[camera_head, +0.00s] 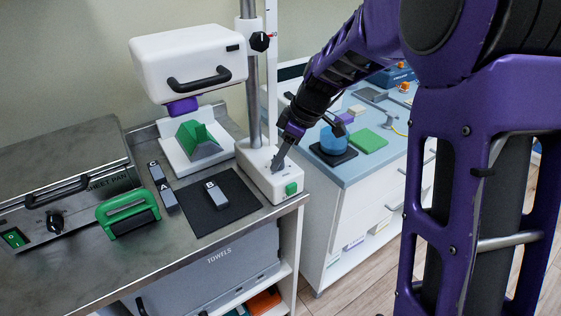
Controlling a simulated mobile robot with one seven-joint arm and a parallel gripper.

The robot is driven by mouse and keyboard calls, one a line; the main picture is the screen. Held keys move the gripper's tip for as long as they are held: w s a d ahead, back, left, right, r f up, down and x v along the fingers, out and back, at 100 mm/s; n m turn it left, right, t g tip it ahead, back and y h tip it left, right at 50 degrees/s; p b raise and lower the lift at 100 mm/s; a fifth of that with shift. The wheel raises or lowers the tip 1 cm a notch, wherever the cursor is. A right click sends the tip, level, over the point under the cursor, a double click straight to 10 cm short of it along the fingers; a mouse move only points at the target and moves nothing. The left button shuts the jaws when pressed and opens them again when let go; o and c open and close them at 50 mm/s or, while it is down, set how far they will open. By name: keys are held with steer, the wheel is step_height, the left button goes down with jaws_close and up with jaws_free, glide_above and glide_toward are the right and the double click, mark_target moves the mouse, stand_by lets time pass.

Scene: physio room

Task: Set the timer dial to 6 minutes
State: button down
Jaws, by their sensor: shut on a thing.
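My gripper (278,162) points down onto the top of a white base unit (268,186) at the right end of the metal bench. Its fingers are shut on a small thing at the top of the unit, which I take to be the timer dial. The fingers hide most of the dial, and its marks and setting are too small to read. A green button (291,188) sits on the front of this unit, to the right of and below my fingertips.
A metal post (252,100) rises behind my gripper, with a black knob (260,41). A white head with a black handle (198,82) hangs left over a green block (197,142). A blue cylinder (333,140) stands right of my gripper on the blue-topped cabinet. A dark mat (200,220) lies left.

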steer(key=m+t, duration=0.1)
steer(key=m, duration=0.1)
steer(key=shift+s+m+h+b, duration=0.1)
steer(key=shift+m+h+b, duration=0.2)
steer(key=shift+m+b, duration=0.1)
steer(key=m, duration=0.1)
steer(key=m+t, duration=0.1)
steer(key=m, duration=0.1)
steer(key=shift+s+a+r+m+h+p, duration=0.1)
steer(key=shift+a+r+m+h+p, duration=0.05)
steer(key=shift+m+h+p, duration=0.2)
steer(key=m+p, duration=0.1)
steer(key=m, duration=0.1)
steer(key=m+h, duration=0.1)
steer(key=shift+a+m+t+h+p, duration=0.1)
steer(key=shift+m+t+h+p, duration=0.15)
steer(key=shift+m+t+p, duration=0.15)
steer(key=shift+m+h, duration=0.3)
steer(key=shift+m, duration=0.45)
steer(key=shift+p, duration=0.3)
steer(key=c, duration=0.5)
jaws_free()
